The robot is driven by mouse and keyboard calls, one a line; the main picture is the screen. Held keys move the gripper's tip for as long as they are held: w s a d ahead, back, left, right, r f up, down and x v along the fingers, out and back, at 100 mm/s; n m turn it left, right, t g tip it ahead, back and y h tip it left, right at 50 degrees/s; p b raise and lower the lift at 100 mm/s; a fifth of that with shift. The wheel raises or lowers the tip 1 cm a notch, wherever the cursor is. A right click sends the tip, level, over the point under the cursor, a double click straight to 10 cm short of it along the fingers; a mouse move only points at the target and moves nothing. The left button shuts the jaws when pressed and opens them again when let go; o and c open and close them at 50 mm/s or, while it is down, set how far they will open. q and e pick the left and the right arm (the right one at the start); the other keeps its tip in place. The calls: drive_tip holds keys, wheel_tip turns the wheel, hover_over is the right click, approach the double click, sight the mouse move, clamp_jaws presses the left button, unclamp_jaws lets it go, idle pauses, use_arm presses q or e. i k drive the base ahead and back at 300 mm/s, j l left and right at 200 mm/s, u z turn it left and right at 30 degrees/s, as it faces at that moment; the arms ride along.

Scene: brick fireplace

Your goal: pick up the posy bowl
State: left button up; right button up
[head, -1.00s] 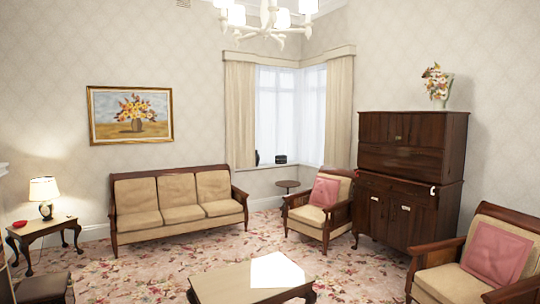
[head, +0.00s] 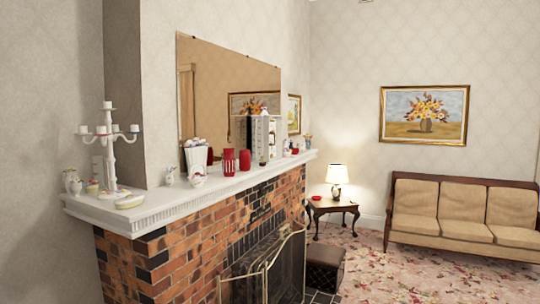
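Several small ornaments stand on the white mantel (head: 215,190) of the brick fireplace in the head view. A small bowl-like piece with a coloured top (head: 92,187) is near the mantel's left end. A shallow pale dish (head: 130,201) lies close to the front edge there. A white ornament with coloured spots (head: 198,177) stands further right. Any of these could be the posy bowl; they are too small to tell which. Neither of my grippers is in view.
A white candelabrum (head: 109,150) rises behind the left-end pieces. Red vessels (head: 229,162) stand mid-mantel before a mirror (head: 215,90). A metal fire screen (head: 265,270) and dark footstool (head: 325,265) are below. Carpet (head: 400,270) lies open before the sofa (head: 465,210).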

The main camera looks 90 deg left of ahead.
sight(286, 153)
drive_tip(key=u, duration=2.7)
drive_tip(key=i+l+z, duration=0.3)
drive_tip(key=i, duration=0.55)
drive_tip(key=i+z, duration=0.25)
drive_tip(key=i, duration=1.45)
drive_tip(key=i+l+u, duration=0.15)
drive_tip(key=i, duration=0.75)
drive_tip(key=i+l+u, duration=0.1)
drive_tip(key=i+u, duration=0.35)
drive_tip(key=i+l+u, duration=0.2)
drive_tip(key=u, duration=0.25)
drive_tip(key=i+l+u, duration=0.7)
drive_tip(key=l+u, duration=0.2)
